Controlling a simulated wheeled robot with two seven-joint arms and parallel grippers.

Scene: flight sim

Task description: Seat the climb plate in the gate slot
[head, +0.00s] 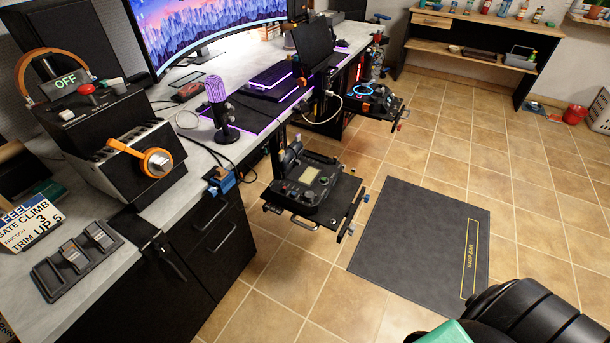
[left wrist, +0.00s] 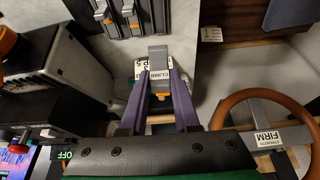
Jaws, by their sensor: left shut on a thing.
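In the left wrist view, my left gripper (left wrist: 159,78) has its two purple fingers shut on the grey climb plate (left wrist: 160,73), which bears a white CLIMB label. The plate is held near a white card, which it partly covers. In the head view I cannot clearly make out the left gripper or the plate. The black throttle unit (head: 118,140) with an orange-ringed lever (head: 145,158) stands on the desk; it also shows at the left of the wrist view (left wrist: 62,75). I cannot single out the gate slot. My right gripper's fingers are not in view.
A dark tray with grey pieces (head: 75,262) lies at the desk's front left. A white card (head: 30,224) reading GATE CLIMB, FRICTION 3, TRIM UP 5 stands behind it. A brown ring with a FIRM plate (left wrist: 266,139) is right of the gripper in the wrist view. A purple microphone (head: 218,100) stands farther right.

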